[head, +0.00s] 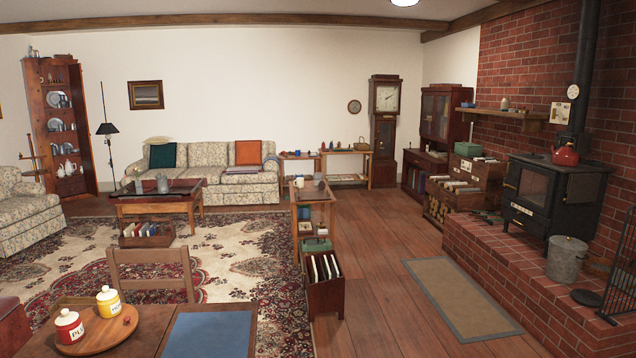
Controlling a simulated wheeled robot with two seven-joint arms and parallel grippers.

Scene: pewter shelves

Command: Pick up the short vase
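I cannot single out a short vase for sure in the head view. A small grey vessel (162,183) stands upright on the tray of the coffee table (158,207), and a slimmer clear or grey item (138,186) stands to its left. The tall wooden corner shelf (36,130) at the far left holds several pewter plates and pitchers, too small to tell apart. Neither of my grippers is in view.
A dining table (140,340) with red and yellow jars fills the near left, with a chair (150,272) behind it. A narrow console (314,215) and record crate (326,298) stand mid-room. Wooden floor (375,290) is open right of them, before the brick hearth (480,262).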

